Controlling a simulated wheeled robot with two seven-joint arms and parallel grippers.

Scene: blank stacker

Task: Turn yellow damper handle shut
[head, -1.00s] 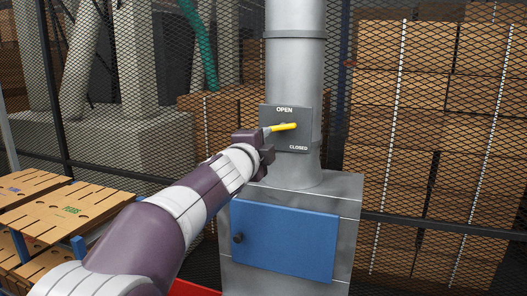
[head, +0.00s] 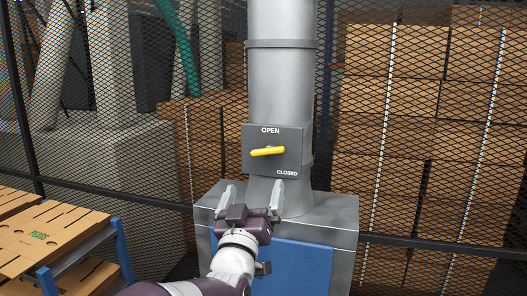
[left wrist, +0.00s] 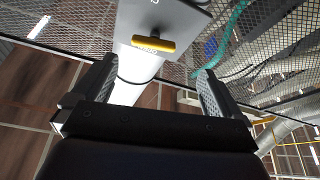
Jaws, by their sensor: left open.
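The yellow damper handle (head: 267,151) sits on a dark plate (head: 262,166) on the front of a grey duct. The plate reads OPEN at the top and CLOSED at lower right. The handle lies nearly level, its left end slightly lower. My left gripper (head: 252,192) is open and empty below the plate, its two fingers apart and pointing up, not touching the handle. In the left wrist view, the handle (left wrist: 154,44) shows ahead of and between the open fingers (left wrist: 156,76). My right gripper is not in view.
The duct (head: 280,85) rises from a grey metal box with a blue door (head: 300,264), partly hidden by my left arm. A mesh fence (head: 375,150) stands behind, with stacked cartons beyond. A blue-framed rack with flat cardboard (head: 50,236) is at left.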

